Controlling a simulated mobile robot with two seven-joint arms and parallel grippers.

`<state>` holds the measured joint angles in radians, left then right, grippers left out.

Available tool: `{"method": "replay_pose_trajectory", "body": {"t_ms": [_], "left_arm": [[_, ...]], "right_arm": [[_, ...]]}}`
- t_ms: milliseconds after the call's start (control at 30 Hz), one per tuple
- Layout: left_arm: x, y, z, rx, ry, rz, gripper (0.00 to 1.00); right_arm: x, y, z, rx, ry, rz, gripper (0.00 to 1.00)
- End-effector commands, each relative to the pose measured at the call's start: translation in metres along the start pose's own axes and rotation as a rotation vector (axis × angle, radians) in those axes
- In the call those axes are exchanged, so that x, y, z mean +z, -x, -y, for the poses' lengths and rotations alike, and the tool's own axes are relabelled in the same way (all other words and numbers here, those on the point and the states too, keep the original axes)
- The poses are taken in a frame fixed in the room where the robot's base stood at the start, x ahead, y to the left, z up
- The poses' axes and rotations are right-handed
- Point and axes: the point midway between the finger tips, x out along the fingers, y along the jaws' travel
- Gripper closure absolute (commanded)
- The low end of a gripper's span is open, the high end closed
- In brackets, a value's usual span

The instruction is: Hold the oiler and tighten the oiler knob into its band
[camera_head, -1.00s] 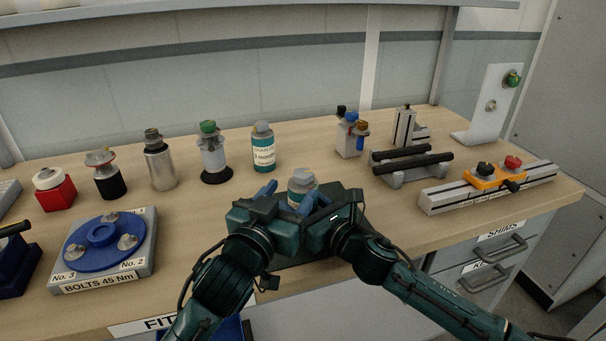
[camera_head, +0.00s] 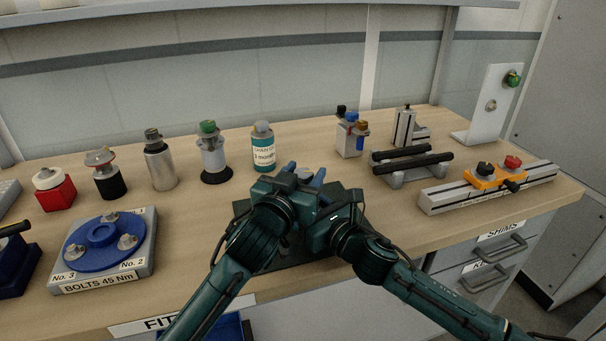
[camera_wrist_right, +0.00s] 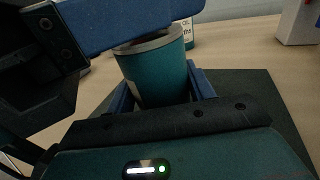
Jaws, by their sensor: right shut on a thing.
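The oiler (camera_wrist_right: 155,75) has a teal body with a grey rim in the right wrist view. My right gripper (camera_wrist_right: 165,95) is shut on its body, with blue fingers at its sides. A blue finger of my left gripper (camera_head: 304,176) crosses over the oiler's top in that view and hides most of it. In the head view the left fingers stand at either side of a small grey piece, likely the knob (camera_head: 304,173). Whether they touch it I cannot tell. The grippers hide the oiler's body there, and the band cannot be made out.
A dark mat (camera_head: 240,207) lies under the grippers. A teal labelled bottle (camera_head: 263,152) stands just behind, with several other bottles to its left. A blue bolt disc (camera_head: 101,236) is at left. Black bars (camera_head: 414,165) and a rail fixture (camera_head: 445,199) are at right.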

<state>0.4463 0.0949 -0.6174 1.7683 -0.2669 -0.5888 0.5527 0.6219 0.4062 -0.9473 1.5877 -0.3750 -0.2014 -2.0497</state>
Motion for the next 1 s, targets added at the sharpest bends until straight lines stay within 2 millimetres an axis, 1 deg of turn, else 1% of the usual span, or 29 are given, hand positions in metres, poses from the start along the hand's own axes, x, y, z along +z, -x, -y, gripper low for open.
{"method": "replay_pose_trajectory", "body": {"t_ms": [33, 67, 400, 533, 633, 1000], "left_arm": [[0.0, 0.0001, 0.0, 0.0, 0.0, 0.0, 0.58], [0.0, 0.0001, 0.0, 0.0, 0.0, 0.0, 0.6], [0.0001, 0.0003, 0.0, 0.0, 0.0, 0.0, 0.87], [0.0001, 0.0001, 0.0004, 0.011, -0.002, 0.0, 0.88], [0.0005, -0.0002, 0.0011, 0.051, -0.006, 0.001, 0.88], [-0.0006, -0.0002, -0.0001, 0.307, -0.014, -0.001, 0.88]], "right_arm": [[0.0007, -0.0001, 0.0001, 0.0, 0.0, 0.001, 0.97], [0.0008, -0.0001, 0.0001, 0.0, 0.0, 0.001, 0.97], [0.0008, -0.0001, 0.0002, 0.0, 0.0, 0.001, 0.97], [0.0008, -0.0001, 0.0002, 0.0, 0.0, 0.001, 0.97], [0.0008, -0.0001, 0.0002, 0.0, 0.0, 0.001, 0.97], [0.0009, -0.0002, -0.0002, 0.001, 0.0, 0.002, 0.97]]}}
